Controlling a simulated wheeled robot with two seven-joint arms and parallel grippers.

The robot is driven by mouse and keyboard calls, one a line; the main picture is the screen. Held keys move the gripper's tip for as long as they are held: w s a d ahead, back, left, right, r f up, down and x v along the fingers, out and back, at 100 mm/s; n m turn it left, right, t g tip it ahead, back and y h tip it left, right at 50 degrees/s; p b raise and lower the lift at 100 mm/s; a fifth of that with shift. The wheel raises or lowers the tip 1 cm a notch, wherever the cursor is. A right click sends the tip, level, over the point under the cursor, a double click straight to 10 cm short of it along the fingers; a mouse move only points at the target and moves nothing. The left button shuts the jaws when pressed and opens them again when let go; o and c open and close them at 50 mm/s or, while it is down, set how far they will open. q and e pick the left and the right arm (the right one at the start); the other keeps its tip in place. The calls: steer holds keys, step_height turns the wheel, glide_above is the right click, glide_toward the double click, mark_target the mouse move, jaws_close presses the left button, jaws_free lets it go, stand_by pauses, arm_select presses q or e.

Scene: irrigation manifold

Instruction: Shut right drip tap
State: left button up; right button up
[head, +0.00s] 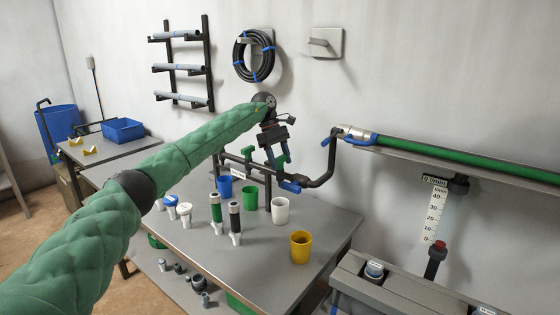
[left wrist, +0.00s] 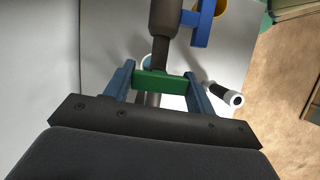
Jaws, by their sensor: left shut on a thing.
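The manifold is a dark pipe (head: 318,181) above the table, with green tap handles and a blue-handled valve (head: 290,186) at its right end. My left gripper (head: 277,161) comes down from above onto the right green tap handle (head: 281,162). In the left wrist view, my left gripper (left wrist: 160,87) has its two blue fingers on either end of this green handle (left wrist: 160,82), which lies crosswise to the pipe. The blue lever (left wrist: 203,22) of the valve is just beyond. Another green tap handle (head: 249,162) is to the left. My right gripper is not in view.
Blue (head: 225,187), green (head: 250,198), white (head: 281,210) and yellow (head: 300,247) cups stand on the grey table (head: 215,262), with several bottle-like fittings to their left.

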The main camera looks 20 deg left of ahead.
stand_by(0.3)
arm_select(q)
steer(key=o, duration=1)
steer(key=shift+c, duration=0.2)
steer(key=b+v, duration=0.1)
steer(key=v, duration=0.6)
steer(key=shift+r, duration=0.3)
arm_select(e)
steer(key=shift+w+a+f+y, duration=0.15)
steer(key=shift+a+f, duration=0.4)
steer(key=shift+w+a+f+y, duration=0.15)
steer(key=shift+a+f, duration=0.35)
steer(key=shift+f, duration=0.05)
arm_select(q)
steer(key=shift+w, duration=0.1)
